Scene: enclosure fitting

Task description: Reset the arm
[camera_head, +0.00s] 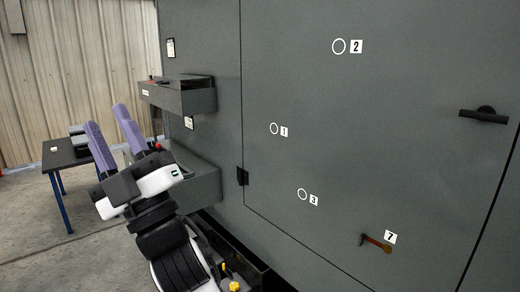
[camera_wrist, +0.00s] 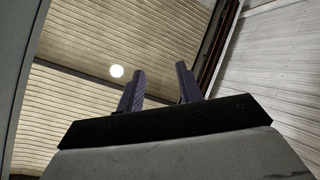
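My gripper (camera_head: 115,137) is at the left in the head view, raised in front of the grey enclosure, with its two purple fingers pointing up and to the left. The fingers stand apart with nothing between them. In the wrist view my gripper (camera_wrist: 160,88) shows the same two fingers apart and empty, against the ceiling and a round lamp (camera_wrist: 117,71). My arm is bent, and its lower links run down to the bottom of the head view.
The grey enclosure (camera_head: 290,80) fills the right, with marked rings, a dark handle (camera_head: 484,115) and an orange-brown lever (camera_head: 377,243) by label 7. An upper shelf box (camera_head: 182,96) and a lower one (camera_head: 197,188) jut out beside my arm. A dark table (camera_head: 62,154) stands at left.

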